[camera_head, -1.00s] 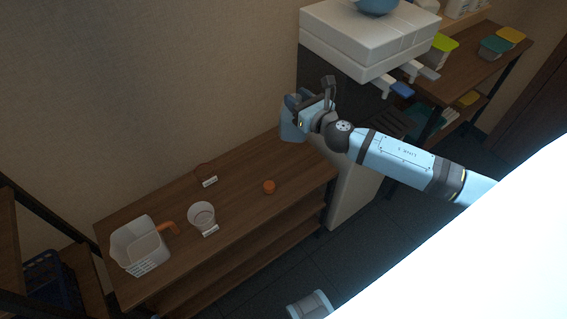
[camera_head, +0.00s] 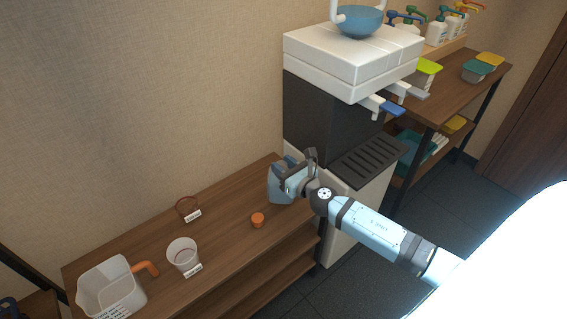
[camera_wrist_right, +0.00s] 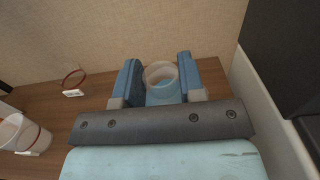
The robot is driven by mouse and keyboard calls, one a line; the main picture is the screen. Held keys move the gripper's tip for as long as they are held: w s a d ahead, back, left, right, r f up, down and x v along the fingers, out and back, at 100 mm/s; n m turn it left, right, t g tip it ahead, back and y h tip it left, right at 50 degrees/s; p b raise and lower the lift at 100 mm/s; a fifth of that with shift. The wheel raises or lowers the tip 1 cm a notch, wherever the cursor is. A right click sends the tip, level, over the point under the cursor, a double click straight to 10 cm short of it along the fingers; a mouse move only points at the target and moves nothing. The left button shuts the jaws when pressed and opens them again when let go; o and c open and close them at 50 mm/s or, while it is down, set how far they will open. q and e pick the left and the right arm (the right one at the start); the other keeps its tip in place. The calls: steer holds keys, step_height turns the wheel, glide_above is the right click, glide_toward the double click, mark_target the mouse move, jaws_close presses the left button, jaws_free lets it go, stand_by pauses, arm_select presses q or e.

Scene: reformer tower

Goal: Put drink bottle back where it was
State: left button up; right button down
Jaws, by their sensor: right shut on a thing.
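My right gripper (camera_head: 287,180) is at the right end of the wooden shelf top, beside the drink machine. I cannot tell whether the bottle touches the shelf. An orange cap (camera_head: 257,220) lies on the shelf top, left of and nearer than the bottle. A brown ring (camera_head: 187,208) with a white label is further left, near the wall. My left gripper is not in view.
A clear cup (camera_head: 183,255) with a label and a white pitcher (camera_head: 112,287) with an orange handle stand on the left of the shelf top (camera_head: 222,232). The black and white drink machine (camera_head: 330,110) bounds the right end. The shelf between cap and ring is clear.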

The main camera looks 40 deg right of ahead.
steer(key=shift+f, duration=0.1)
steer(key=shift+f+b, duration=0.35)
step_height(320, 180, down, 3)
steer(key=b, duration=0.2)
steer(key=shift+b, duration=0.3)
steer(key=shift+f, duration=0.25)
steer(key=shift+r, duration=0.15)
steer(key=shift+f, duration=0.25)
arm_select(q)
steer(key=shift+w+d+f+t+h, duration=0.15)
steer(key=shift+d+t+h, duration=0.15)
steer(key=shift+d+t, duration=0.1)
arm_select(e)
steer(key=c, duration=0.7)
jaws_free()
steer(key=shift+r, duration=0.15)
